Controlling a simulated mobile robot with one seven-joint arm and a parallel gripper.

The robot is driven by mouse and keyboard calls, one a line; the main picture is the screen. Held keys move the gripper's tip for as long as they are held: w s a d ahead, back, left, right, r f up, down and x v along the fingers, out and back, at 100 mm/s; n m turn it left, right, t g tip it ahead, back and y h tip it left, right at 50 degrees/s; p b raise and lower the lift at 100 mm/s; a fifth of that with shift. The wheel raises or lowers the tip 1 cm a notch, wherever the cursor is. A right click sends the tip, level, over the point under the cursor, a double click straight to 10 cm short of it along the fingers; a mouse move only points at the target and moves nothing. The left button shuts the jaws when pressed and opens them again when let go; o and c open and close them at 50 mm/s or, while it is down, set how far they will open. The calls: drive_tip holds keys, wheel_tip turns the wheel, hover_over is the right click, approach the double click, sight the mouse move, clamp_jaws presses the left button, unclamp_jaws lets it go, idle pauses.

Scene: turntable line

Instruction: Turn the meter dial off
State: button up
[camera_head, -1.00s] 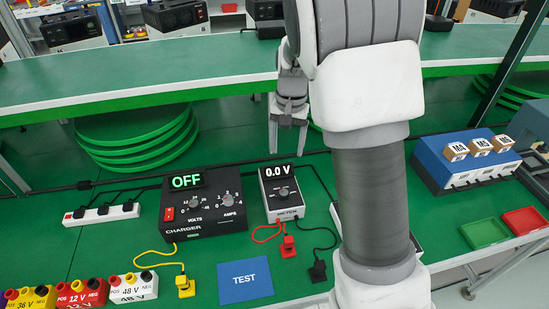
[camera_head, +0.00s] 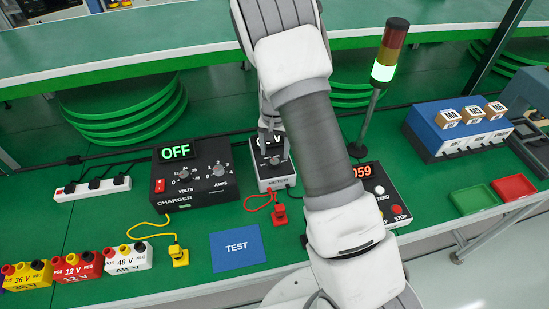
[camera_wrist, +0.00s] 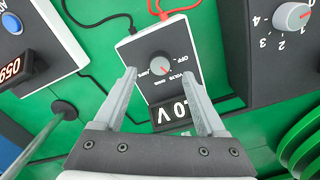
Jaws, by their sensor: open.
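The meter, a small white box with a dark face, stands on the green table in the head view (camera_head: 264,184), partly covered by my gripper (camera_head: 271,130). In the wrist view the meter (camera_wrist: 187,50) appears upside down. Its round grey dial (camera_wrist: 160,65) is ringed by labels, including OFF and VOLTS. A small red mark on the dial seems to be on the VOLTS side. The lit display (camera_wrist: 172,111) shows a V reading, partly hidden by a finger. In the wrist view my gripper (camera_wrist: 159,75) is open and empty, its fingertips on either side of the dial, apparently above it.
The black charger (camera_head: 195,190), reading OFF, stands close left of the meter. A signal tower (camera_head: 390,55) and a timer box (camera_head: 380,195) stand to the right. Red and black leads leave the meter's front. A blue TEST mat (camera_head: 235,246) lies in front.

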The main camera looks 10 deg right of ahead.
sight(274, 161)
drive_tip(key=shift+f, duration=2.1)
drive_tip(key=shift+c, duration=0.2)
clamp_jaws()
